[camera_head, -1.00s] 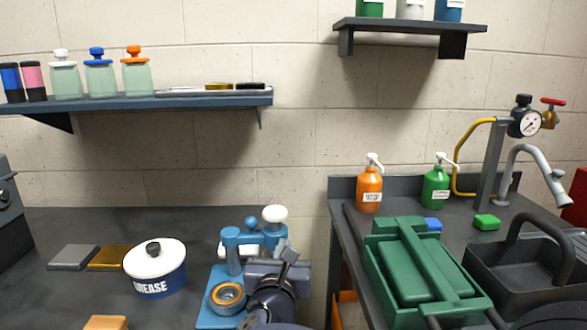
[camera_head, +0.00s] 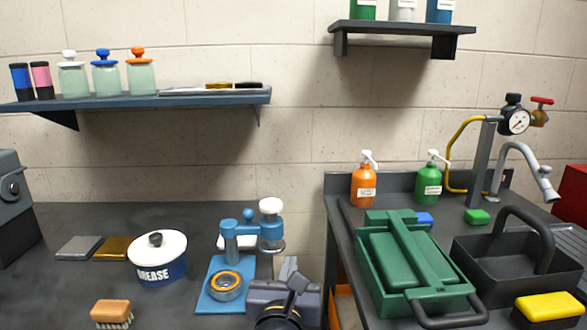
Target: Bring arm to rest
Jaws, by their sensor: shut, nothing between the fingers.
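My gripper (camera_head: 291,287) shows at the bottom middle of the head view, at the end of my dark arm, near the front edge of the left bench and the gap between the benches. It holds nothing that I can see. Its fingers are small here and partly hidden by the wrist. A blue press (camera_head: 232,255) with a white knob stands just behind and left of it, with a ring-shaped part (camera_head: 226,285) on its base. No tagged motor can be made out.
A grease pot (camera_head: 158,268) and a brush (camera_head: 111,313) are on the left bench. A green toolbox (camera_head: 371,271), a dark open caddy (camera_head: 477,262) and a yellow sponge (camera_head: 548,307) are on the right bench. An orange bottle (camera_head: 364,187) and a green bottle (camera_head: 429,185) stand behind.

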